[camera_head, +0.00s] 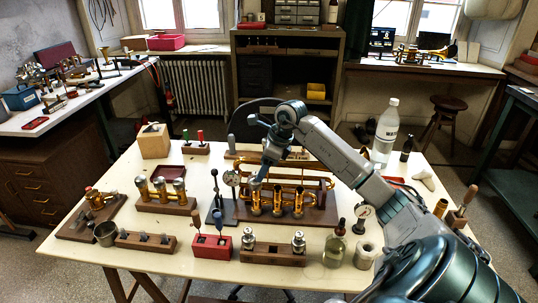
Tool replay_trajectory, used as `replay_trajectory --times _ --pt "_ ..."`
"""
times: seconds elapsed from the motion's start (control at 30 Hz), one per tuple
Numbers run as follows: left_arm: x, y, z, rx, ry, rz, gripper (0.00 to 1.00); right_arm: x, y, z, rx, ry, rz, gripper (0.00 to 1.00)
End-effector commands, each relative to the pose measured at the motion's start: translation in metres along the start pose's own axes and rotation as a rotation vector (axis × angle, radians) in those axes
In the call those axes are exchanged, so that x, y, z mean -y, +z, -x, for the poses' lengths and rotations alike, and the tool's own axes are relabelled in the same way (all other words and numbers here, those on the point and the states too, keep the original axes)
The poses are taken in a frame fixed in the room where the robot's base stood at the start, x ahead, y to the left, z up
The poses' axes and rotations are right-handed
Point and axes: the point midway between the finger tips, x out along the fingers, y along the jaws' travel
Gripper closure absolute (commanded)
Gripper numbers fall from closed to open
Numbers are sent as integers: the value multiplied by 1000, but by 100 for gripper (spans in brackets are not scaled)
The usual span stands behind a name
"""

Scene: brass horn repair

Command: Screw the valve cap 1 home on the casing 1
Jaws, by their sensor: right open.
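Several upright brass valve casings stand on the dark-framed horn (318,184) in the middle of the table. The leftmost casing (256,205) is directly below my right gripper (257,182), which points down over its top. The gripper is open. The picture is too small to tell whether the gripper touches the casing or whether a valve cap sits between its fingers. No number is readable on the casings, and I cannot make out valve cap 1 for sure. My left gripper is not in view.
A wooden rack (272,255) with silver parts and a red block (211,247) are at the front. A glass bottle (334,247) and white water bottle (385,135) stand to the right.

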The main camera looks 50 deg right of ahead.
Motion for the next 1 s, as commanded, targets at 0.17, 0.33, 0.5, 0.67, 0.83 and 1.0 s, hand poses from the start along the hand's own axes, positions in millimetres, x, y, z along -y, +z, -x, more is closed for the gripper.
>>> replay_trajectory --times 0.17,0.33,0.5,0.67,0.83,1.0 --pt "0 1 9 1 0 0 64 -1 0 -30 -1 3 -1 41" --pt "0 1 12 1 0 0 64 0 0 -49 0 1 -1 41" --pt "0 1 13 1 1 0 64 0 0 -56 -2 -2 -1 41" --pt "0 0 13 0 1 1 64 0 0 -56 -2 -2 -1 41" --pt "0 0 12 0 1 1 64 0 0 -56 -2 -2 -1 61" --pt "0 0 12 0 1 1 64 0 0 -56 -1 -1 -1 87"
